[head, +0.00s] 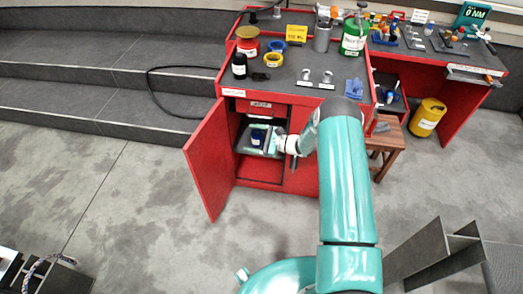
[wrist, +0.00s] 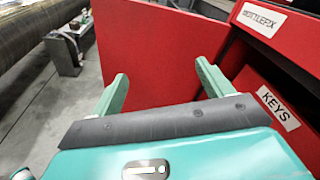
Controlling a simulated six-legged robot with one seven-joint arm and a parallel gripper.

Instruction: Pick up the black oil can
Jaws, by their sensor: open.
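My gripper (head: 261,141) is in front of the open cabinet under the red workbench in the head view. In the wrist view its two pale green fingers (wrist: 163,84) are spread apart, with nothing visible between them. A small dark can with a pale label (head: 257,136) shows at the cabinet opening, beside or behind the gripper; I cannot tell whether they touch or whether it is black or dark blue. A black bottle-like container with a white label (head: 239,66) stands upright on the bench top, away from my gripper. Neither container shows in the wrist view.
The red cabinet door (head: 208,160) stands open left of the gripper and fills the wrist view's middle (wrist: 160,45). A drawer labelled KEYS (wrist: 280,108) is close on the right. A wooden stool (head: 386,143) stands right of the cabinet.

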